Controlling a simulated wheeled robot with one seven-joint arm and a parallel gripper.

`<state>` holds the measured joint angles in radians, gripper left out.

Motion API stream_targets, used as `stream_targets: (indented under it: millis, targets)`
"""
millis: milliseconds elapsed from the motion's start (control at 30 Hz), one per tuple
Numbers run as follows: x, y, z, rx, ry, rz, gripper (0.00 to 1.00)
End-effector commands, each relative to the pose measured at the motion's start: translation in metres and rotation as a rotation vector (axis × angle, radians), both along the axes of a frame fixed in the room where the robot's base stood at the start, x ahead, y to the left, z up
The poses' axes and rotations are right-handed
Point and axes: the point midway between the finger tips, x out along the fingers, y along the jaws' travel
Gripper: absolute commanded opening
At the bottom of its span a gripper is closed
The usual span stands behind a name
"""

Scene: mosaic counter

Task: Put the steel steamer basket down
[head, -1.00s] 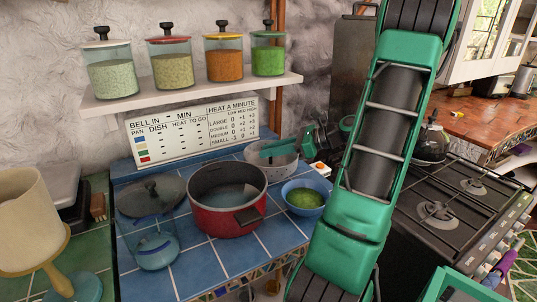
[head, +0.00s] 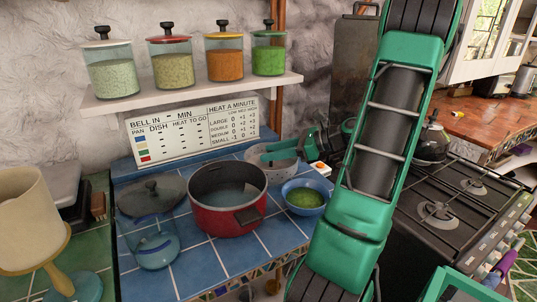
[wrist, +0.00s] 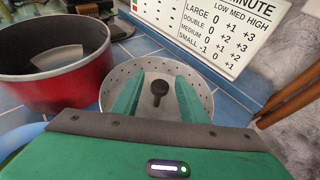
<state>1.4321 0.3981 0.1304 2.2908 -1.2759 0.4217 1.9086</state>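The steel steamer basket (head: 282,176) is a round, perforated grey bowl. It stands upright on the blue tiled counter (head: 199,270), against the wall side behind the blue bowl. In the wrist view the basket (wrist: 203,90) fills the middle, with a dark knob (wrist: 159,88) rising from its centre. My gripper (wrist: 160,78) reaches down inside the basket. Its two green fingers are apart, one on each side of the knob, with a visible gap. In the head view my gripper (head: 268,156) lies over the basket's rim and hides part of its inside.
A red pot (head: 227,217) stands close left of the basket, and a blue bowl (head: 304,196) with green contents is in front. A printed sign (head: 195,131) leans behind, under a shelf (head: 185,92) of jars.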

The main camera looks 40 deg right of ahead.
Motion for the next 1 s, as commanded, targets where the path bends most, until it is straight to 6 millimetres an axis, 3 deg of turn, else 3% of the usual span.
stream_targets:
  millis: [500,700,1000]
  targets:
    - [-0.075,-0.046,0.036,-0.001,-0.001,-0.006,0.39]
    - [-0.089,-0.053,0.042,0.000,0.000,-0.003,0.39]
    - [-0.091,-0.055,0.043,0.000,0.000,-0.003,0.39]
